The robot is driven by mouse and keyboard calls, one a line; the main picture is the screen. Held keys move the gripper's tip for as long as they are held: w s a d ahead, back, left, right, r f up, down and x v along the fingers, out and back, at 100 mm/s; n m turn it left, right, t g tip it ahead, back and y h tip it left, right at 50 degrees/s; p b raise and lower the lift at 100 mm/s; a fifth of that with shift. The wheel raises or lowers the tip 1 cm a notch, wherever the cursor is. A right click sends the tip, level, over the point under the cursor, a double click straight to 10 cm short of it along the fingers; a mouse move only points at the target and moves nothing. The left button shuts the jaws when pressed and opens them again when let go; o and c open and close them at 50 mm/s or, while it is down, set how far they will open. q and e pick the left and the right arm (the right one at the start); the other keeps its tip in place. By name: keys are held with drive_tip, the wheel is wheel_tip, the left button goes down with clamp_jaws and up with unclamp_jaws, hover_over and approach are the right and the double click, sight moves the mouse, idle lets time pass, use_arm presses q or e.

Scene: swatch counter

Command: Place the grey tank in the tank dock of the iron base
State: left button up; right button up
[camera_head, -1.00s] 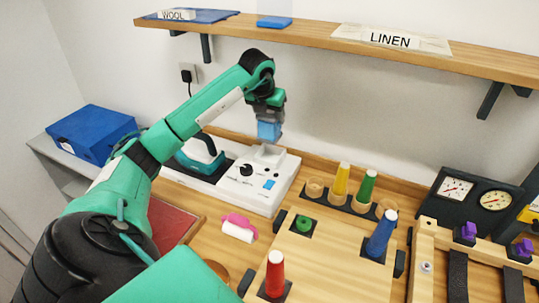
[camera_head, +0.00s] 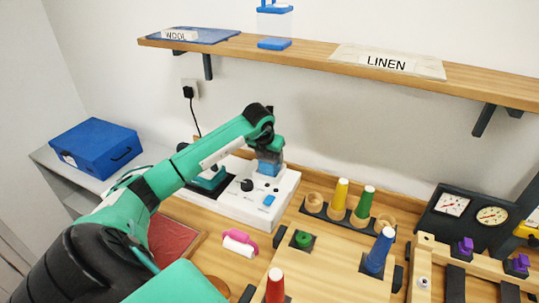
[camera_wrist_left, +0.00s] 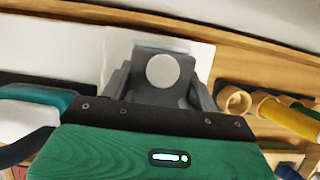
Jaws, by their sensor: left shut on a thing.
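My left gripper (camera_head: 269,155) is shut on the grey tank (camera_head: 268,169), whose visible body looks bluish and translucent in the head view. The tank is upright at the tank dock, at the back of the white iron base (camera_head: 236,206). Its lower end meets the dock area; I cannot tell whether it is fully seated. In the left wrist view, the tank's pale round top (camera_wrist_left: 163,71) shows between the grey fingers, with white base around it. The dock is mostly hidden by the tank and gripper. My right gripper is not in view.
The green iron (camera_head: 210,179) rests on the base's left part, partly behind my left arm. A pink-handled roller (camera_head: 240,243) lies in front. Colored cones, including a yellow one (camera_head: 339,199), stand to the right. A shelf (camera_head: 300,55) runs above, carrying a clear container.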

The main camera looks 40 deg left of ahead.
use_arm(q)
drive_tip(key=shift+f, duration=0.1)
drive_tip(key=o, duration=1.1)
drive_tip(key=shift+o, duration=0.2)
drive_tip(key=shift+r, duration=0.3)
drive_tip(key=b+v, duration=0.2)
drive_tip(key=v, duration=0.9)
drive_tip(key=shift+s+r, duration=0.25)
drive_tip(key=shift+r, duration=0.1)
drive_tip(key=shift+f, duration=0.1)
